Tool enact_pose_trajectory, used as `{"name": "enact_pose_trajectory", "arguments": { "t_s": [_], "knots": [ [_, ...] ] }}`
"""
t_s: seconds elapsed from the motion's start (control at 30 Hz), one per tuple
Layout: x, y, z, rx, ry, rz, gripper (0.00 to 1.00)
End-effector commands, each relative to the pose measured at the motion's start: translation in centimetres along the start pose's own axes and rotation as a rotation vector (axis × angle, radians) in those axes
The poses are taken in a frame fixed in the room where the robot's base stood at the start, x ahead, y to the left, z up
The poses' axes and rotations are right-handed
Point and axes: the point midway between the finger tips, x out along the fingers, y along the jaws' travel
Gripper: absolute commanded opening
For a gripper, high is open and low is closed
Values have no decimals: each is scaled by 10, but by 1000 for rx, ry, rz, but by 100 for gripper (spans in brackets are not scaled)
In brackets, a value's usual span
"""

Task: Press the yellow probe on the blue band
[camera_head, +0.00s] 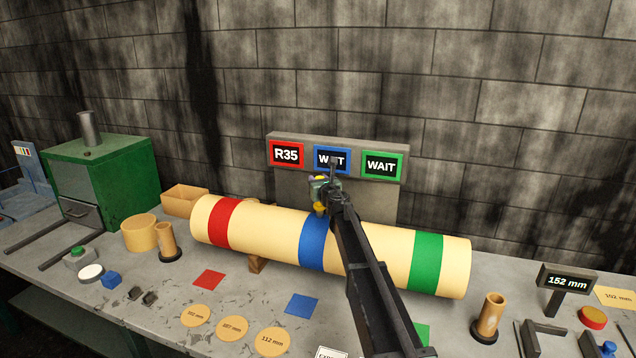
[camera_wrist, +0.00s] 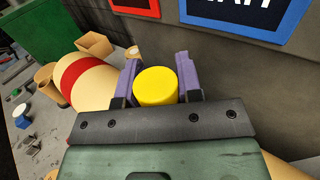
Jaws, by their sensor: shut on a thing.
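The cream roll (camera_head: 270,232) lies across the bench with red, blue and green bands. The blue band (camera_head: 312,246) is around its middle, its right side partly behind my arm. My gripper (camera_head: 321,196) is over the top of the blue band. In the wrist view its two purple fingers (camera_wrist: 156,85) are shut on the round yellow probe (camera_wrist: 156,88). The yellow probe also shows in the head view (camera_head: 320,208), low at the gripper, close to the band's upper edge. I cannot tell whether it touches the band. The blue band is hidden in the wrist view.
A panel behind the roll shows a red R35 sign (camera_head: 286,154), a blue sign (camera_head: 332,159) partly covered by my gripper, and a green WAIT sign (camera_head: 382,166). A 152 mm display (camera_head: 567,282) stands right. Round tags (camera_head: 232,328) and coloured squares lie in front.

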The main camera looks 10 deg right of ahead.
Motion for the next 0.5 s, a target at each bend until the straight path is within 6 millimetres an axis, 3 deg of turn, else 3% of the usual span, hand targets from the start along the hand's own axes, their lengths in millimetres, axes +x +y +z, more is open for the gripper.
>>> {"name": "enact_pose_trajectory", "arguments": {
  "t_s": [0.5],
  "knots": [
    [0,0,-7,0,0,0,9]
  ]
}}
